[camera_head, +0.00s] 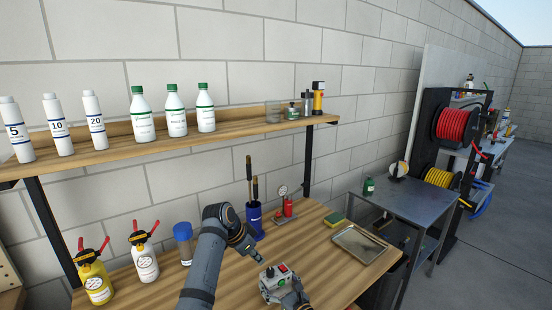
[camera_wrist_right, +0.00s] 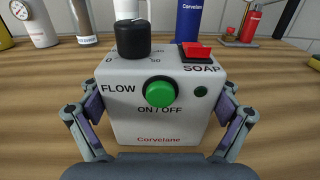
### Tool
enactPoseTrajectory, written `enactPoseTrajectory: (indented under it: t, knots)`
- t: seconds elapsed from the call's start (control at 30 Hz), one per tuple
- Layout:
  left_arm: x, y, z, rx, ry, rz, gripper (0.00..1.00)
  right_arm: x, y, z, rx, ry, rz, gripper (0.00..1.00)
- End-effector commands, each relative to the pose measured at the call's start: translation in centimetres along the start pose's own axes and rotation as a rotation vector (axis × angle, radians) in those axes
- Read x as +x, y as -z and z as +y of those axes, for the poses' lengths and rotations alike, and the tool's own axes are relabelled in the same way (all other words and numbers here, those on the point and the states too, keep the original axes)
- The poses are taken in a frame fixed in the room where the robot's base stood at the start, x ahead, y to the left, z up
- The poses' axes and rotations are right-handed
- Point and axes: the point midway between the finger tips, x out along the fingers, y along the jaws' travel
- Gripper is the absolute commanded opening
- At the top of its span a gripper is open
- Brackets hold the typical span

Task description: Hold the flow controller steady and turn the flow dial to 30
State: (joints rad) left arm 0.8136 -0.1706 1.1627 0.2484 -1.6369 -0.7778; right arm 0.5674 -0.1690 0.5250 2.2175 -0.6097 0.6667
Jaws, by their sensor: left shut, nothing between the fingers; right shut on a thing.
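The flow controller (camera_head: 274,285) is a small pale box near the front of the wooden table. In the right wrist view its front (camera_wrist_right: 158,127) faces me, upright, with a green ON/OFF button and a red SOAP switch. The black flow dial (camera_wrist_right: 133,40) sits on top at the left, beside a scale starting at 0; its exact setting cannot be read. My right gripper (camera_wrist_right: 160,122) is shut on the box, one finger at each side. My left gripper (camera_head: 259,257) is shut and empty, just behind and above the controller in the head view, apart from it.
A blue container (camera_head: 254,221) with brown handles and a red device with a gauge (camera_head: 287,208) stand behind. A yellow bottle (camera_head: 95,279), a white bottle (camera_head: 144,258) and a blue-capped jar (camera_head: 184,240) stand left. A metal tray (camera_head: 358,243) lies right.

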Motion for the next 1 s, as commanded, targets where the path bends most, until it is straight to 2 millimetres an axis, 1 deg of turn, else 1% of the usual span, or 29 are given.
enactPoseTrajectory:
  t: [0.03, 0.07, 0.1, 0.13, 0.47, 0.63, 0.77, 0.87, 1.0]
  knots:
    - [0.0, 0.0, 0.0, 0.000, 0.000, 0.000, 0.00, 0.0, 0.1, 0.0, 0.000, 0.001, 0.002, 0.46]
    - [0.0, 0.0, 0.0, 0.000, 0.000, 0.000, 0.00, 0.0, 0.1, 0.0, 0.000, 0.001, 0.002, 0.93]
    - [0.0, 0.0, 0.0, 0.000, 0.000, 0.000, 0.00, 0.0, 0.1, -0.1, 0.000, 0.001, 0.002, 0.98]
    - [0.0, 0.0, 0.0, 0.000, 0.000, 0.000, 0.00, 0.0, 0.1, -0.1, 0.000, 0.001, 0.002, 1.00]
    - [0.0, 0.0, 0.0, 0.000, 0.000, 0.000, 0.00, 0.0, 0.0, 0.0, 0.000, 0.001, 0.001, 1.00]
    - [0.0, 0.0, 0.0, 0.000, 0.000, 0.000, 0.00, -0.8, 0.2, 0.0, -0.001, 0.000, 0.000, 1.00]
    - [0.0, 0.0, 0.0, 0.000, 0.000, 0.000, 0.00, -2.3, 0.2, 0.0, -0.002, 0.002, 0.001, 1.00]
    - [0.0, 0.0, 0.0, 0.000, 0.000, 0.000, 0.00, -4.1, 0.2, 0.0, -0.001, 0.002, 0.001, 1.00]
    - [0.0, 0.0, 0.0, 0.000, 0.000, 0.000, 0.00, -7.0, 0.2, -0.1, -0.002, 0.002, 0.003, 1.00]
